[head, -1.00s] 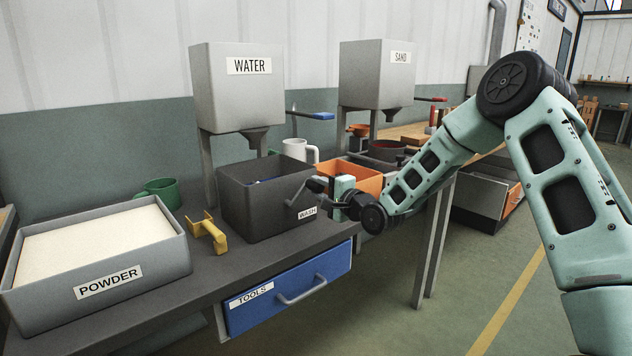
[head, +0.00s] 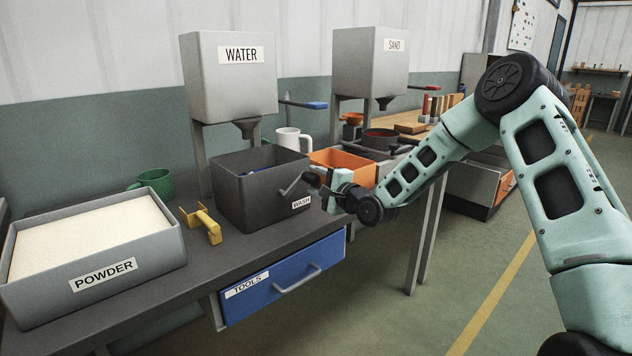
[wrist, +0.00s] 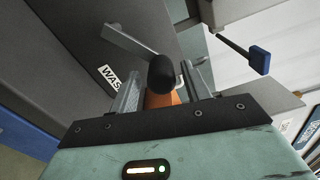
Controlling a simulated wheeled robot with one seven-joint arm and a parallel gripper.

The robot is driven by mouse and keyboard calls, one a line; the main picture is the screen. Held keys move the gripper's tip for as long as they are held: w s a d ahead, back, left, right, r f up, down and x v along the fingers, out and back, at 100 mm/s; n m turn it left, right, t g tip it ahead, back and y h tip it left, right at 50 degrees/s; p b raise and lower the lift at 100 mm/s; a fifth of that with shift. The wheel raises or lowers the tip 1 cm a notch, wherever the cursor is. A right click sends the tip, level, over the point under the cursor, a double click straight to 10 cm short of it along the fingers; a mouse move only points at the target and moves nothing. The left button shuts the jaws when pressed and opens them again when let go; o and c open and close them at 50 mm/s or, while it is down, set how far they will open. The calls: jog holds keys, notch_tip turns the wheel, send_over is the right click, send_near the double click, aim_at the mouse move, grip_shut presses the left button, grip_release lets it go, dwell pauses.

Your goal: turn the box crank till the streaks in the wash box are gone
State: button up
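The dark grey wash box (head: 262,200) stands on the bench in the head view, with its WASH label on the front. Its crank (head: 291,186) sticks out at the right of the front. The inside shows only a little blue, and I cannot see the streaks. My gripper (head: 322,180) is just right of the crank. In the wrist view the black crank knob (wrist: 161,73) sits between the tips of my gripper (wrist: 160,88). The two fingers are apart, with a gap visible on each side of the knob. The metal crank arm (wrist: 130,42) runs up left from it.
The powder tray (head: 95,265), a yellow tool (head: 203,222) and a green mug (head: 155,182) are to the left. The water hopper (head: 228,85) stands behind. An orange bin (head: 345,167) and a white mug (head: 291,141) are close behind my gripper. The blue tools drawer (head: 285,280) is below.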

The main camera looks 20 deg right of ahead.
jog(key=shift+s, duration=0.1)
jog(key=v, duration=1.7)
dwell(0.5)
jog(key=s+a+n+g+h+p, duration=0.1)
jog(key=s+a+n+g+p, duration=0.1)
jog(key=s+a+n+g, duration=0.5)
jog(key=s+a+n+g+p, duration=0.1)
jog(key=a+n+g+p, duration=0.2)
jog(key=a+n, duration=0.5)
jog(key=s+a+r+n+g+h+p, duration=0.1)
jog(key=s+a+r+n+g, duration=0.1)
jog(key=s, duration=0.6)
jog(key=s+a+r+n+g+h+p, duration=0.1)
jog(key=s+a+r+n+g+p, duration=0.1)
jog(key=s, duration=0.6)
jog(key=s+a+r+n+g+h+p, duration=0.1)
jog(key=s+a+r+n+g+h, duration=0.1)
jog(key=s, duration=0.6)
notch_tip(320, 180, up, 3)
jog(key=a+n+g, duration=0.1)
jog(key=a+n, duration=0.1)
jog(key=n, duration=0.1)
jog(key=shift+s, duration=0.25)
jog(key=shift+a+f, duration=0.15)
